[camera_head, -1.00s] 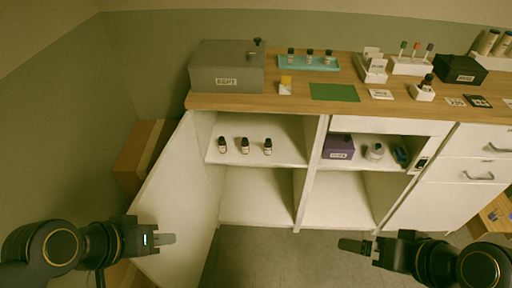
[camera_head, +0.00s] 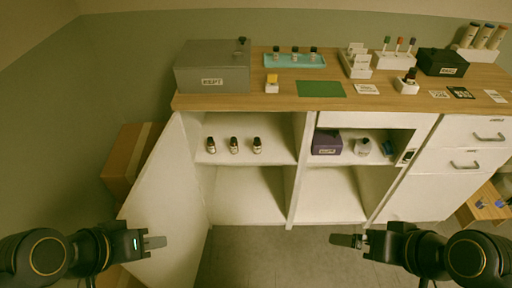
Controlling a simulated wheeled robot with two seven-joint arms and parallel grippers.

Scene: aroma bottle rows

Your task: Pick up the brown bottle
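Three small dark brown bottles with pale labels stand in a row on the open upper left shelf: a left one (camera_head: 211,146), a middle one (camera_head: 234,146) and a right one (camera_head: 257,146). Three similar dark bottles (camera_head: 295,54) stand on a teal tray (camera_head: 271,62) on the counter. Another dark bottle (camera_head: 410,76) stands in a white holder. I cannot tell which is meant. My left gripper (camera_head: 154,242) is low at the left, away from the bottles. My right gripper (camera_head: 346,240) is low at the right. Both appear empty; finger gaps are unclear.
The wooden counter (camera_head: 225,103) holds a grey box (camera_head: 212,70), a green mat (camera_head: 320,89) and a black box (camera_head: 442,62). A purple box (camera_head: 327,143) and a white bottle (camera_head: 363,147) are on the right shelf. An open door panel (camera_head: 160,205) stands near my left gripper.

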